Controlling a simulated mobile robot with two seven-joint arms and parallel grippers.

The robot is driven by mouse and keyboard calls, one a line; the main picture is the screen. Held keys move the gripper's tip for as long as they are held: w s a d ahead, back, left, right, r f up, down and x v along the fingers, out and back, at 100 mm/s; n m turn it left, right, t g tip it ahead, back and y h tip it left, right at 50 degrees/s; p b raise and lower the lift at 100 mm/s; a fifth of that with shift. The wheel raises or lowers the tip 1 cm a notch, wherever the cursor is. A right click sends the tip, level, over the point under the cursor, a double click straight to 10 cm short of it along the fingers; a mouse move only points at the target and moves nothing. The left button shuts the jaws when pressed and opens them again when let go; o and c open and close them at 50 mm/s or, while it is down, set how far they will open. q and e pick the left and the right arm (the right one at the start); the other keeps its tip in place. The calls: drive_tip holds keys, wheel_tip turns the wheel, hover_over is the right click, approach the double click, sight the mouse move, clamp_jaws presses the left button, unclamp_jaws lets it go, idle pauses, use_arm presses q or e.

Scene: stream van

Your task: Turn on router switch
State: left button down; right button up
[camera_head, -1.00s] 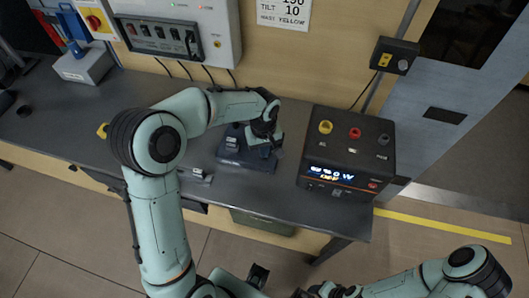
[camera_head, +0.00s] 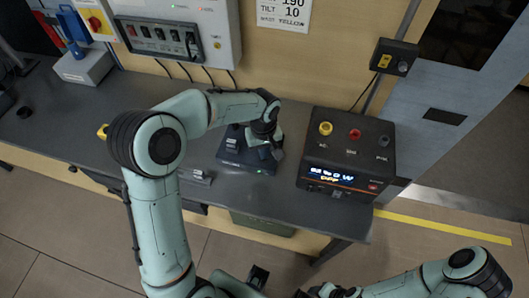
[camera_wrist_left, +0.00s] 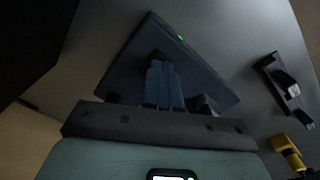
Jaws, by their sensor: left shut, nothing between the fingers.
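The router appears to be the flat dark blue box (camera_head: 231,157) on the grey bench, with a small raised block on its left part. In the left wrist view the same dark box (camera_wrist_left: 135,60) shows a green light near its far edge. My left gripper (camera_head: 268,150) is over the right part of the box, fingers pointing down. In the left wrist view its blue fingers (camera_wrist_left: 163,84) are together and empty, and they hide part of the box top. I cannot tell whether they touch the switch.
A black power unit (camera_head: 347,150) with coloured knobs and a lit display stands right of the box. A small grey piece (camera_head: 196,177) lies to its left. A wall panel (camera_head: 158,37) with several switches hangs behind. The bench's left middle is clear.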

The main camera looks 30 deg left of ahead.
use_arm(q)
wheel_tip(320, 180, up, 6)
drive_tip(key=p, duration=0.2)
drive_tip(key=shift+p, duration=0.35)
use_arm(e)
drive_tip(key=w+r, duration=0.1)
drive_tip(key=r, duration=0.1)
drive_tip(key=w+r, duration=0.1)
drive_tip(key=shift+w+r, duration=0.2)
drive_tip(key=shift+r, duration=0.2)
use_arm(q)
drive_tip(key=shift+f, duration=0.1)
